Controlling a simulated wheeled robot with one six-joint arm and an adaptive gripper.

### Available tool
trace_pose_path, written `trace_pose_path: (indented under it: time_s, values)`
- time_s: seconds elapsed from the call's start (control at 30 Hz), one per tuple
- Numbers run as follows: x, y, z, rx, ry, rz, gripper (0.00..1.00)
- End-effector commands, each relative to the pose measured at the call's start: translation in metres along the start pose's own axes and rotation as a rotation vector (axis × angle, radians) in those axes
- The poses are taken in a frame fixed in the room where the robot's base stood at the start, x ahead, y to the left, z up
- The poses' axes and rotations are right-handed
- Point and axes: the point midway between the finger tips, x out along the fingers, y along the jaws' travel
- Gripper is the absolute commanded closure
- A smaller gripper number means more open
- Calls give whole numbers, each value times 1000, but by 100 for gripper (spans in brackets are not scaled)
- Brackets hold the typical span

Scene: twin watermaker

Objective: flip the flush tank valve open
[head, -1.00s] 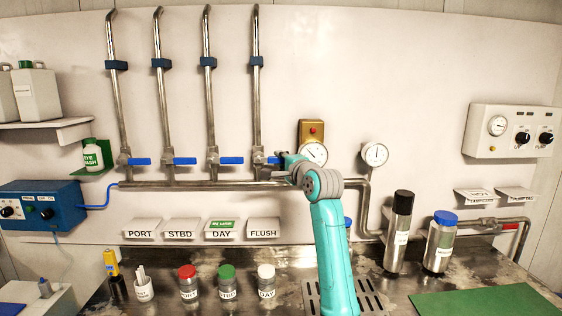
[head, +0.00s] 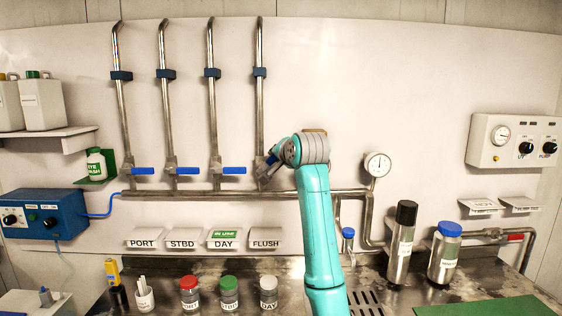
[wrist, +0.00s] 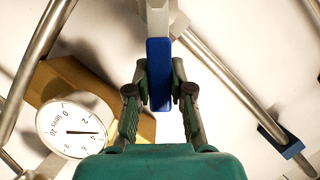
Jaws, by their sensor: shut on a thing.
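The flush tank valve is the rightmost of the row, on the riser above the FLUSH label (head: 265,239). Its blue handle (wrist: 159,72) lies between my gripper's fingers (wrist: 160,85) in the wrist view, and the fingers are shut on it. There the handle runs from the grey valve body (wrist: 158,18) toward my gripper, at a slant to the riser pipe (wrist: 225,75). In the head view my wrist and arm hide this handle and most of my gripper.
Other blue handles (head: 189,171) lie level, pointing right. A round gauge (wrist: 73,130) on a brass-coloured block sits close left of my gripper in the wrist view. Capped bottles (head: 229,292) stand on the bench below; a dark-capped cylinder (head: 401,230) stands to the right.

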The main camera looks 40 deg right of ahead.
Motion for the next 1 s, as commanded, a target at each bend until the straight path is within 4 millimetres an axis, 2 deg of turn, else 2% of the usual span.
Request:
trace_pose_path:
  time_s: [0.1,0.6,1.0]
  values:
    - [0,-10,1,-103,-1,40,100]
    - [4,-38,11,-522,-2,213,100]
    - [8,-48,19,-721,0,297,100]
